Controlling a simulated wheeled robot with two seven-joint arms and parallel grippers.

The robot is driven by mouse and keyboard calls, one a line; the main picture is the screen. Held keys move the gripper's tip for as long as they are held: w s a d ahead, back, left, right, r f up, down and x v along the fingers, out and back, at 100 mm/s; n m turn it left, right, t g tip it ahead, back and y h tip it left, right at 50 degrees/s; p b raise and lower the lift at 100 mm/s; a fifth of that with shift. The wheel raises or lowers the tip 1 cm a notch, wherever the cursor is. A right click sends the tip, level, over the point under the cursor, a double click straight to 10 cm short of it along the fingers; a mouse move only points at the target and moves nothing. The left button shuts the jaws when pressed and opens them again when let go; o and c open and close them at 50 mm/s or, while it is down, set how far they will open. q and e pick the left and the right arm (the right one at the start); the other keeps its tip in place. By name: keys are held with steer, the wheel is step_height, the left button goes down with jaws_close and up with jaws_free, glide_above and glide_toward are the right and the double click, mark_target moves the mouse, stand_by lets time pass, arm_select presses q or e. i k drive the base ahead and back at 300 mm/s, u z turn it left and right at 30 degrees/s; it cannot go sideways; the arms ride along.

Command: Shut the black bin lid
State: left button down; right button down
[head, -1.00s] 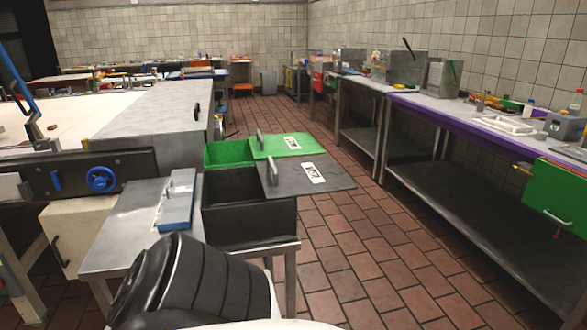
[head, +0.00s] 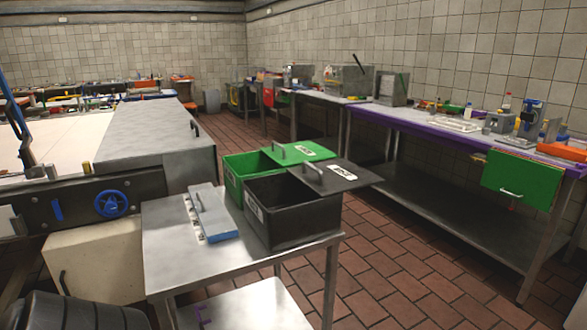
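The black bin (head: 300,222) stands on a small steel table, its dark inside showing from above. Its black lid (head: 350,172) is open, lying out flat past the bin's far right side. The lid has a grey handle (head: 313,174) near its left edge and a white label. Neither gripper is in view.
A green bin (head: 233,190) with an open green lid (head: 300,152) stands just behind. A grey-blue flat piece (head: 211,212) with a handle lies left of the bins on the steel table (head: 172,240). A long purple-edged bench (head: 400,116) runs along the right; tiled floor lies between.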

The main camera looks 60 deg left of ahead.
mark_target(327, 179)
steer(key=u, duration=1.55)
steer(key=i, duration=0.1)
steer(key=u, duration=0.1)
